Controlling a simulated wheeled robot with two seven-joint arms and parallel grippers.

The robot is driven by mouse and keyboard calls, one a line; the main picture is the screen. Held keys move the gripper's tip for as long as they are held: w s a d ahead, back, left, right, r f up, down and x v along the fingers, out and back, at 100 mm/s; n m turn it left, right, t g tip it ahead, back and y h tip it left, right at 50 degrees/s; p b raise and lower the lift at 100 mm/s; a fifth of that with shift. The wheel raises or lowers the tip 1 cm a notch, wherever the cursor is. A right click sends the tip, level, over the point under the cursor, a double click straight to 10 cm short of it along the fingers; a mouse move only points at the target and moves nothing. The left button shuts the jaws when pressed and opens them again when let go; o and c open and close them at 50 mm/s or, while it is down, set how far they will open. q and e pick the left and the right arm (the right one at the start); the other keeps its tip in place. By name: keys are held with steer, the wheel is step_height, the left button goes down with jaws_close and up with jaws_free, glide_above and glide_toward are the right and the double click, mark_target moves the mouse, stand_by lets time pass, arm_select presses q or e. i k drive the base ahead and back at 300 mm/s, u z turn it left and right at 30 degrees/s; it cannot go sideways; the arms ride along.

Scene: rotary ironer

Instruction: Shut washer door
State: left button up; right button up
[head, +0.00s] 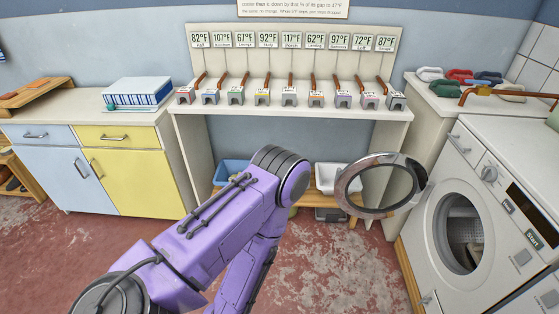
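The washer (475,225) is a white front-loader at the right, with a round opening (458,232) that shows a dark drum inside. Its round door (388,187), a grey metal ring with glass, stands wide open, swung out to the left of the opening. My purple left arm comes in from the lower left; its elbow bends left of the door and the forearm runs down out of the frame. There is a visible gap between that elbow and the door. Neither of my grippers is in view.
A white shelf (290,110) with a row of small coloured blocks and temperature signs stands at the back. A blue and yellow cabinet (125,180) is at the left. Low bins (235,172) sit under the shelf. Reddish floor (330,270) is open in front of the washer.

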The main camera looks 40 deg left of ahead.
mark_target(422, 187)
steer(key=u, duration=1.2)
steer(key=i, duration=1.1)
steer(key=z, duration=0.85)
steer(key=i, duration=0.8)
steer(key=z, duration=0.8)
